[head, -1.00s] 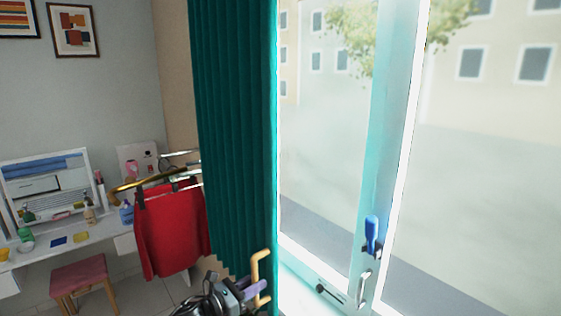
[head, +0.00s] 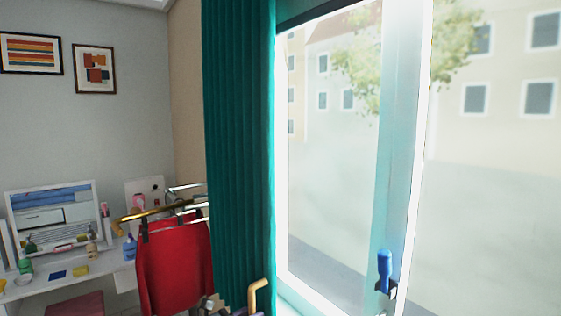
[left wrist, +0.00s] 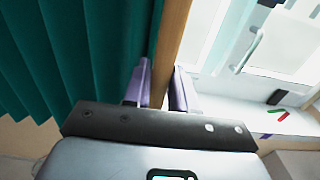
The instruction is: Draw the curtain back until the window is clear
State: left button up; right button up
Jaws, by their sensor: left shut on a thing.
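The teal pleated curtain (head: 238,150) hangs bunched in a narrow strip at the left side of the window (head: 335,170). A tan handle bar (head: 258,294) stands at the curtain's right edge. The glass to the right of the curtain is uncovered in the head view. In the left wrist view the purple fingers of my left gripper (left wrist: 163,78) are shut on the tan handle bar (left wrist: 172,35), with the curtain (left wrist: 85,50) just left of it. In the head view this gripper is mostly cut off by the bottom edge. My right gripper is not in view.
A red garment (head: 173,265) hangs on a rail (head: 150,214) just left of the curtain. A dressing table (head: 75,268) with a mirror and bottles stands at the far left.

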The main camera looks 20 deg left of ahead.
pick_arm(q)
jog(key=shift+w+a+f+b, duration=0.25)
jog(key=shift+w+a+b, duration=0.1)
jog(key=shift+a+b, duration=0.3)
jog(key=w+a+b, duration=0.3)
jog(key=a+b, duration=0.2)
jog(key=b, duration=0.1)
jog(key=shift+w+a+r, duration=0.15)
jog(key=shift+w, duration=0.15)
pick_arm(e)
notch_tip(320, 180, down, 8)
pick_arm(q)
jog(key=shift+a, duration=0.1)
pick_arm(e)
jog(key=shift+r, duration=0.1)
